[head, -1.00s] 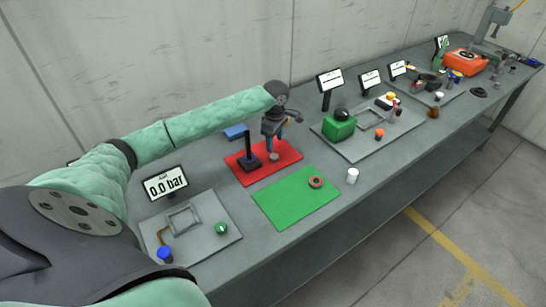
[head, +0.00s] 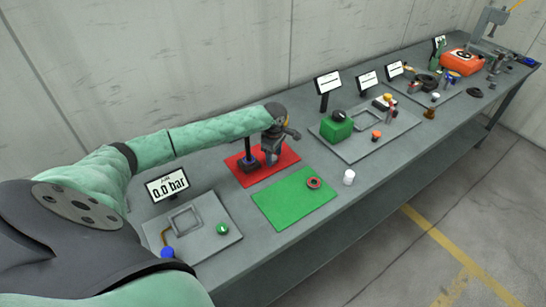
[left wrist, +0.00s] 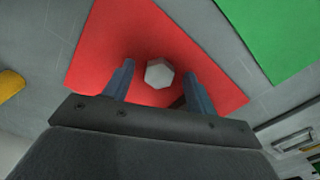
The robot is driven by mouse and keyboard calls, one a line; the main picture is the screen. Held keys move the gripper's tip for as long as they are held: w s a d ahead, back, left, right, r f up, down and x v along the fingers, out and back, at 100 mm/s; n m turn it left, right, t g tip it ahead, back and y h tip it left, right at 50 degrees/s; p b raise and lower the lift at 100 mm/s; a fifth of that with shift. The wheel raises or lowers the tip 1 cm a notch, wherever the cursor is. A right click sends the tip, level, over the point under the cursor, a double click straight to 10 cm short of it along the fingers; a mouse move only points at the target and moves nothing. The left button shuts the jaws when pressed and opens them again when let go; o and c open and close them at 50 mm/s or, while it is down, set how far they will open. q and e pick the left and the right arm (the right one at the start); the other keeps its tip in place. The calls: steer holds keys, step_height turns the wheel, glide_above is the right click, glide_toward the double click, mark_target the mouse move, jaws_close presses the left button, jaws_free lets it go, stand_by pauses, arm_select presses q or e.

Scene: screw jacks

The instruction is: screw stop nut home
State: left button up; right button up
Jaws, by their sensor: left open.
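A pale grey hexagonal piece, which looks like a nut (left wrist: 159,73), stands on the red mat (left wrist: 105,45) in the left wrist view. My left gripper (left wrist: 157,80) is open, with one blue finger on each side of this piece; I see a gap at both sides. In the head view my left gripper (head: 271,160) is low over the red mat (head: 285,164) and hides the piece. A dark red ring (head: 314,183) lies on the green mat (head: 285,205). My right gripper is not in view.
A grey plate (head: 215,240) with a blue knob and a green knob lies at front left, near a "0.0 bar" display (head: 167,184). A green box (head: 336,129) stands on another plate behind.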

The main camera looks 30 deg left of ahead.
arm_select(q)
steer(key=shift+f, duration=0.3)
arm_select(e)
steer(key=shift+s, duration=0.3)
arm_select(q)
steer(key=c, duration=1.1)
steer(key=shift+o, duration=0.2)
steer(key=shift+r, duration=0.15)
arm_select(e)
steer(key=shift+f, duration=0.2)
